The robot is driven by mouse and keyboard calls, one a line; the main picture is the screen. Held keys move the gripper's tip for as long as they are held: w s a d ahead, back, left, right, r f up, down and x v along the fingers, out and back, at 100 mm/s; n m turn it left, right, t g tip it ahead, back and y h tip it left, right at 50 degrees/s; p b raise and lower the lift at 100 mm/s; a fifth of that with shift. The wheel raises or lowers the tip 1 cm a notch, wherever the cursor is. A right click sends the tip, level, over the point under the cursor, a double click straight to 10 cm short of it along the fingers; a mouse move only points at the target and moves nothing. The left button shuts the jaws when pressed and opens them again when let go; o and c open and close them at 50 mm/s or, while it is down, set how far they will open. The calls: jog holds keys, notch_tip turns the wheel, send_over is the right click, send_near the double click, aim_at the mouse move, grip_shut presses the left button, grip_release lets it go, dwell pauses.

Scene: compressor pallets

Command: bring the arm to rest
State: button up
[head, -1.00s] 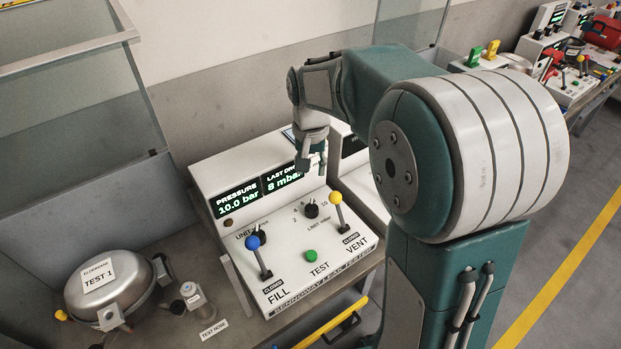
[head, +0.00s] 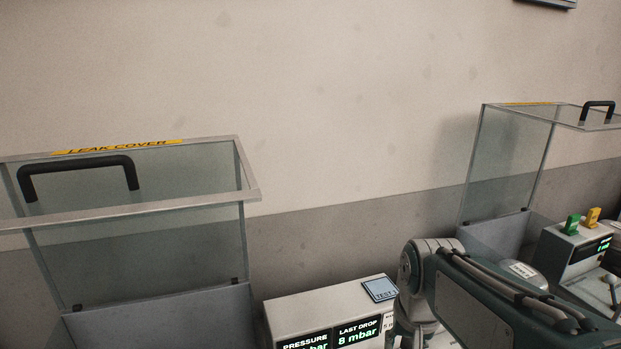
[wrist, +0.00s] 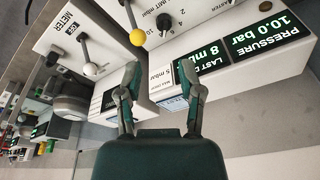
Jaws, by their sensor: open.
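My gripper (wrist: 160,98) is open and empty in the wrist view, its two fingers spread apart. Between and beyond the fingers is the white leak tester (wrist: 165,55), which appears upside down there. Its displays read 10.0 bar and 8 mbar, and a yellow-knobbed lever (wrist: 137,36) stands on its panel. In the head view my arm (head: 470,300) is at the lower right, beside the tester (head: 330,302). The fingers are out of sight there.
A glass leak cover (head: 130,215) with a black handle stands raised at left. A second raised cover (head: 510,170) is at right, near another unit (head: 575,250) with green and yellow clips. A plain wall fills the back.

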jog(key=s+n+t, duration=0.2)
jog(key=s+t, duration=0.1)
jog(key=s, duration=0.9)
jog(key=shift+r+n, duration=0.3)
jog(key=shift+r, duration=0.15)
dwell(2.0)
